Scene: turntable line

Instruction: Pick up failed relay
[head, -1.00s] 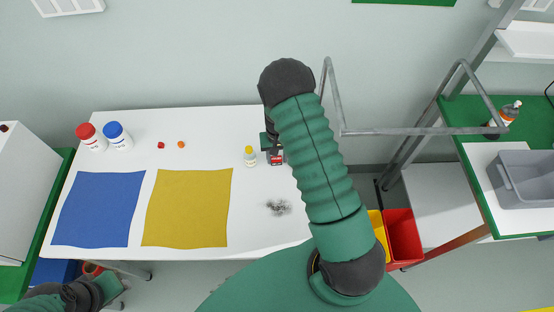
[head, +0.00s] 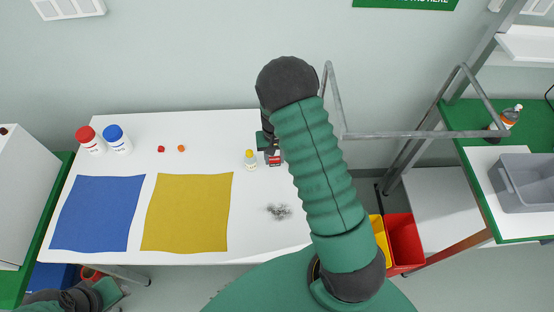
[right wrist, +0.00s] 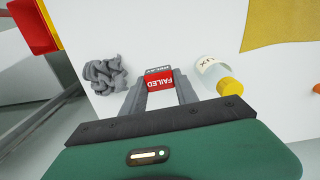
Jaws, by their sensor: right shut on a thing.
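The failed relay (right wrist: 158,80) is a small red block with a white "FAILED" label and a dark top part marked "RELAY". It sits between the fingertips of my right gripper (right wrist: 160,90), which is shut on it. In the head view the relay (head: 275,160) shows at the right part of the white table, partly covered by my right gripper and arm. Whether it still touches the table is not clear. My left gripper (head: 108,291) is at the lower left, below the table's front edge, and its jaws cannot be made out.
A grey tangled clump (head: 278,211) lies nearer me. Blue (head: 97,213) and yellow (head: 187,212) mats cover the table's left and middle. Red and yellow bins (head: 404,240) stand off the right edge.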

